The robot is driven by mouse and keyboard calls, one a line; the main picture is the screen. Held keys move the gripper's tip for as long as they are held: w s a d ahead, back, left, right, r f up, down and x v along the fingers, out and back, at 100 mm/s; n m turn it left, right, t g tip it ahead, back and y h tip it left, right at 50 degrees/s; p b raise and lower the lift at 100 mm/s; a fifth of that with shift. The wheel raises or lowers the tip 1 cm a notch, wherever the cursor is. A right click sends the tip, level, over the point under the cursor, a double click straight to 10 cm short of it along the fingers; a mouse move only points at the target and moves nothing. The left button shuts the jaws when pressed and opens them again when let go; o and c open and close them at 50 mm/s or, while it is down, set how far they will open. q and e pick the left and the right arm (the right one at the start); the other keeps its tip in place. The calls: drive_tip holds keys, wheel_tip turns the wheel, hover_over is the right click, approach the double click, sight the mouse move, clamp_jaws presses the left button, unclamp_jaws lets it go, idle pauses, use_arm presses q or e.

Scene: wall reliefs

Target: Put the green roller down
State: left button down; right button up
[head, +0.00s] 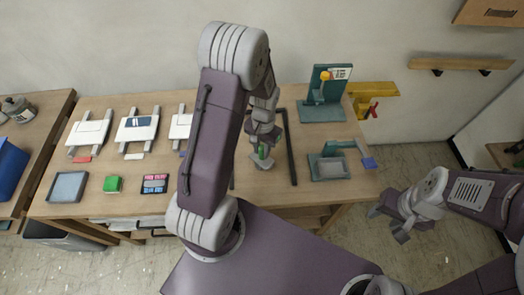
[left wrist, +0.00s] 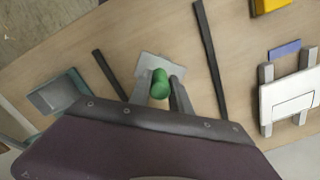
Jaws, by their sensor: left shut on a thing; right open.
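The green roller (head: 262,153) is between the fingers of my left gripper (head: 262,146) in the head view, over the middle of the table. In the left wrist view the roller (left wrist: 160,82) shows end-on between the two grey fingers of the left gripper (left wrist: 161,90), which is shut on it. A pale grey plate (left wrist: 151,61) lies under and beside the roller; I cannot tell whether the roller touches it. My right gripper (head: 393,222) is open and empty, off the table's right side above the floor.
Two dark bars (head: 289,150) lie on the wooden table (head: 225,212), one each side of the plate. A teal stand (head: 320,112) and a teal-framed grey tray (head: 331,168) are at right.

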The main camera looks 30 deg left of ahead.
use_arm(q)
drive_tip(key=shift+f, duration=0.7)
drive_tip(key=shift+w+a+f, duration=0.1)
drive_tip(key=shift+f, duration=0.1)
drive_tip(key=shift+f, duration=0.1)
